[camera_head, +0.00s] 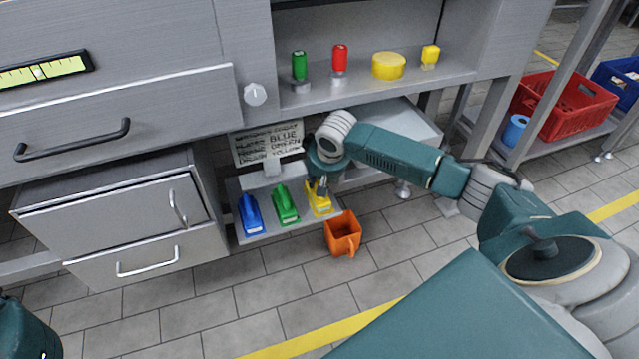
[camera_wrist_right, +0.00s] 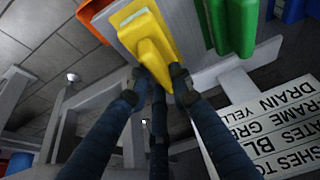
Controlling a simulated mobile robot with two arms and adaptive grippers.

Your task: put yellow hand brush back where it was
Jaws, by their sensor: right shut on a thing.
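The yellow hand brush (camera_head: 318,203) is at the right end of a low grey shelf (camera_head: 272,235), beside a green hand brush (camera_head: 285,205) and a blue hand brush (camera_head: 250,214). My right gripper (camera_head: 319,183) reaches down to it from above and is shut on it. In the right wrist view the yellow brush (camera_wrist_right: 155,50) sits between the fingers of my right gripper (camera_wrist_right: 155,85), over the pale shelf surface. I cannot tell whether its base touches the shelf. My left gripper does not show.
An orange bin (camera_head: 343,234) stands right of the low shelf. A lettered sign (camera_head: 268,143) stands behind the brushes. Above, a shelf holds a green bottle (camera_head: 299,66), a red bottle (camera_head: 340,60) and yellow items (camera_head: 388,66). A red crate (camera_head: 565,105) is at right. Floor in front is clear.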

